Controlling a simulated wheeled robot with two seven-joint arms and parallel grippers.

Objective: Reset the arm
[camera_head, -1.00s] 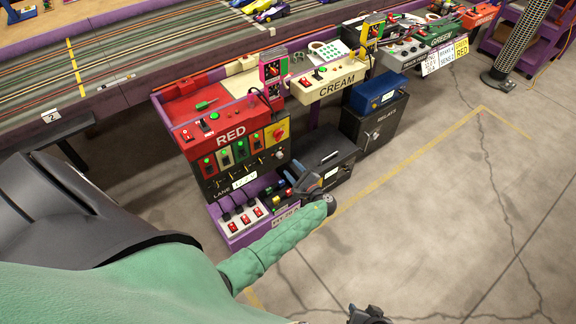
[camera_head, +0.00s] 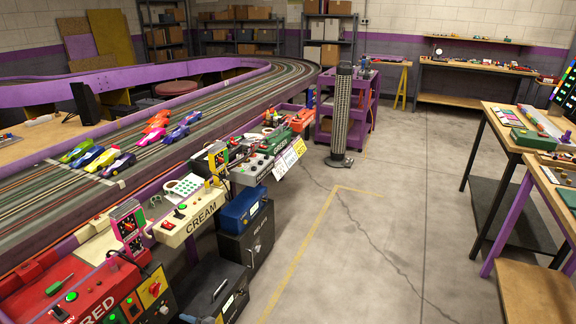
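Neither of my arms shows clearly in the head view. A small dark grey piece at the bottom edge, in front of the black case, looks like the tip of my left gripper (camera_head: 192,318). Too little of it shows to tell whether it is open or shut. My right gripper is out of view.
The slot track (camera_head: 210,105) with several toy cars runs along the left. The red box (camera_head: 85,292) and cream box (camera_head: 190,217) sit beside it. A grey post (camera_head: 341,115) stands mid-floor. Workbenches (camera_head: 500,115) stand at right. The concrete floor (camera_head: 390,230) between is clear.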

